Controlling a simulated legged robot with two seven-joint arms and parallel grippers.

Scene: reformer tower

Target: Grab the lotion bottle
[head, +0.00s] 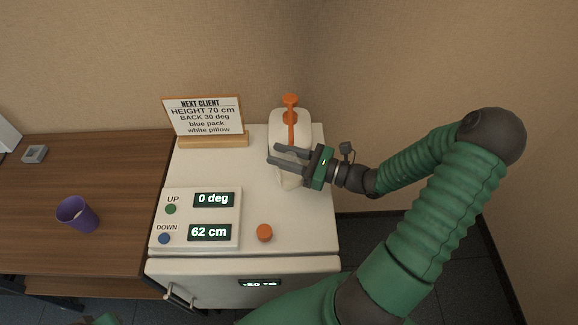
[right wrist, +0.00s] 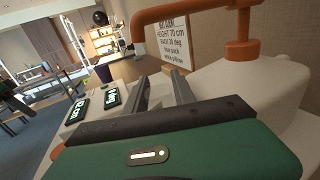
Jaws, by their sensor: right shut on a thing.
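The lotion bottle (head: 279,124) is white with an orange pump and stands upright at the back right of the white cabinet top. My right gripper (head: 273,154) is at the bottle, its two dark fingers across the white body below the pump, shut on it. The fingers hide part of the body. In the right wrist view the white bottle (right wrist: 256,82) and its orange pump fill the right side, close to the gripper.
A sign (head: 204,117) stands left of the bottle. A control panel (head: 195,218) reading 0 deg and 62 cm and an orange knob (head: 264,232) are nearer the front. A purple cup (head: 77,214) stands on the wooden desk (head: 120,190). Walls rise behind and right.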

